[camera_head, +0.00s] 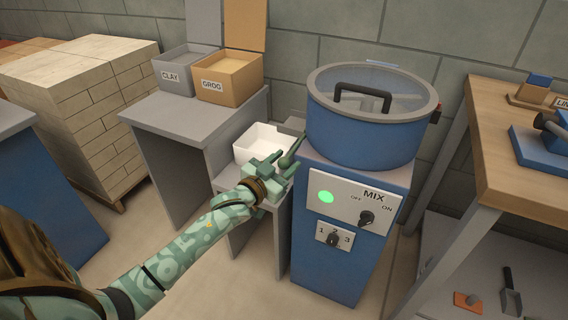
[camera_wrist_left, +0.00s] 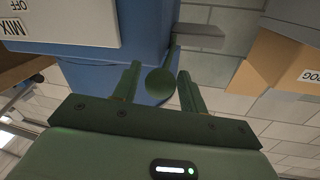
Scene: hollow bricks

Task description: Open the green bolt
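A dark green round knob (camera_wrist_left: 160,83), which looks like the end of the green bolt, sits between the fingertips of my left gripper (camera_wrist_left: 158,88) in the left wrist view. The two fingers stand apart on either side of it, with a narrow gap showing at each side. In the head view my left gripper (camera_head: 278,162) is beside the left side of the blue mixer (camera_head: 360,140), just in front of the white tray. A dark green rod-like part shows at the fingers there; I cannot tell bolt from finger. My right gripper is not in view.
The white tray (camera_head: 262,137) stands on a low grey stand left of the mixer. A CLAY box (camera_head: 176,82) and a GROG box (camera_head: 212,90) stand on the grey table behind. The control panel (camera_head: 350,200) faces front. A wooden bench (camera_head: 500,165) stands at the right.

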